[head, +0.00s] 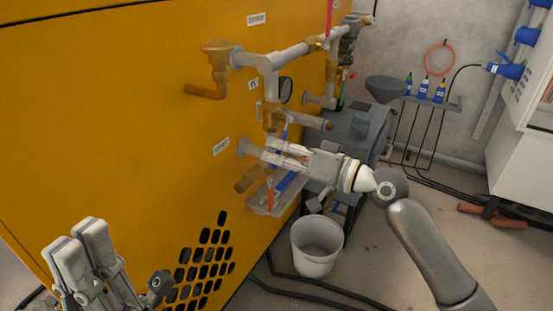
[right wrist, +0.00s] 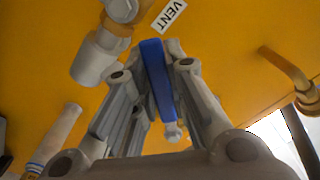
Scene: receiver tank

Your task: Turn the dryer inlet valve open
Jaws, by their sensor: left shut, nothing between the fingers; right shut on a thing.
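A blue lever handle (right wrist: 157,80) lies between the fingers of my right gripper (right wrist: 155,75) in the right wrist view. In the head view my right gripper (head: 268,150) reaches in from the right to the pipework on the yellow cabinet (head: 110,110), shut on the blue lever, which the fingers partly cover. Blue parts show just above and below the fingers. I cannot read which label names the dryer inlet valve; a VENT label (right wrist: 168,15) is beside the lever in the right wrist view. My left gripper (head: 78,235) is shut and empty at the lower left, away from the pipes.
A grey pipe (head: 290,54) with brass fittings runs along the cabinet above the gripper. A brass elbow (head: 208,90) juts out to its left. A white bucket (head: 317,245) stands on the floor below. Black hoses cross the floor; a bottle shelf (head: 430,102) is at the back wall.

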